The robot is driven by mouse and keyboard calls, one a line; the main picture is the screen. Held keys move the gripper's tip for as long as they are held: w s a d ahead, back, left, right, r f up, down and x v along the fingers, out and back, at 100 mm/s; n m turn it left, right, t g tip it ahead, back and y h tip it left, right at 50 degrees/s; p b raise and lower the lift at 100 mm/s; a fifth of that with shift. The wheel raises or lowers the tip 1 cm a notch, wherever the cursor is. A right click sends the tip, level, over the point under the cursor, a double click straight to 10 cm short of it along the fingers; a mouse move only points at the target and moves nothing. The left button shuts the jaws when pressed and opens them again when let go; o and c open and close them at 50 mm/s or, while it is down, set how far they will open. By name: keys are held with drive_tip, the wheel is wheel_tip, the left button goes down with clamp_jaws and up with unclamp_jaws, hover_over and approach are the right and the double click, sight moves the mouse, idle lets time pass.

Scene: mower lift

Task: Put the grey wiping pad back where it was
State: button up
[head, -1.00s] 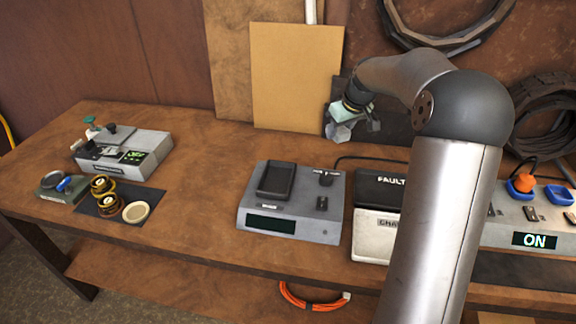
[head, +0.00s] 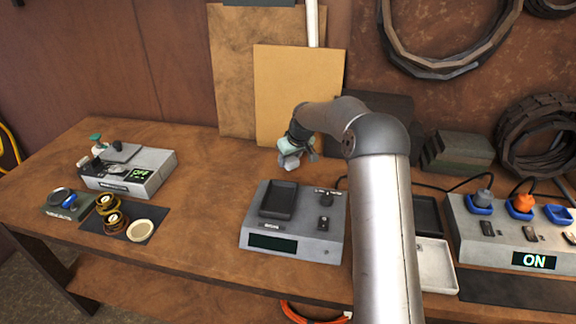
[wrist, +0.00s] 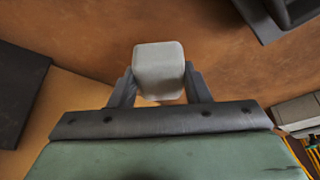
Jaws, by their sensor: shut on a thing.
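My gripper (wrist: 158,88) is shut on the grey wiping pad (wrist: 158,65), a small pale grey block with rounded edges, which sits between the two dark fingers in the wrist view. In the head view the pad (head: 289,162) hangs at the end of my gripper (head: 297,150), in front of the tan board and behind the grey device with the black cradle. It appears to be above the bench; the exact height is hard to tell. I cannot tell from these frames where the pad was before.
The grey device (head: 292,243) stands below the gripper. A black tray (head: 428,214) and a white tray (head: 436,262) lie right of it, partly behind my arm. A power strip (head: 515,240) reads ON. A scale-like box (head: 150,178) reads OFF. Bare bench (head: 205,205) lies between.

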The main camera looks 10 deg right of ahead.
drive_tip(key=shift+w+a+f, duration=0.15)
drive_tip(key=shift+a+f, duration=0.05)
drive_tip(key=shift+f, duration=0.05)
drive_tip(key=shift+w+a+f+p, duration=0.1)
drive_tip(key=shift+f+p, duration=0.2)
drive_tip(key=shift+f, duration=1.45)
drive_tip(key=shift+f, duration=0.15)
drive_tip(key=o, duration=1)
drive_tip(key=shift+c, duration=0.2)
